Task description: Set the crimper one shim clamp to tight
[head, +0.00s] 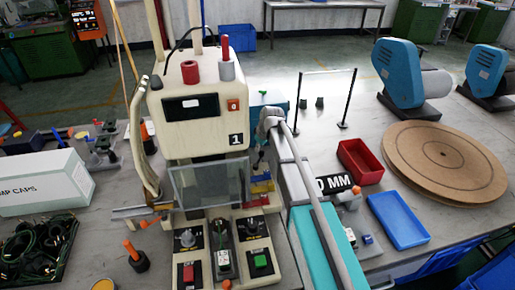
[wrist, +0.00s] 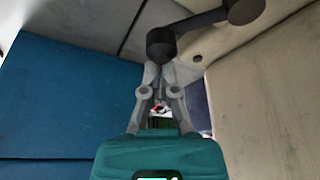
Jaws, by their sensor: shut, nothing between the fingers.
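The crimper one (head: 205,125) is the beige machine with a "1" label in the head view. In the wrist view, a dark lever (wrist: 200,22) with a rounded knob end sticks out beside a beige panel; it looks like the shim clamp, though no label or tight mark is readable. My gripper (wrist: 160,72) is shut and empty. Its fingertips are just below the knob in the picture; I cannot tell whether they touch it. In the head view my arm reaches to the machine's right side, and the fingertips are hard to make out.
A blue panel (wrist: 70,100) fills the left of the wrist view, and the beige panel (wrist: 265,100) is close on the right. In the head view, a red bin (head: 360,162), a blue tray (head: 398,220) and a round wooden disc (head: 445,160) lie right of my arm.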

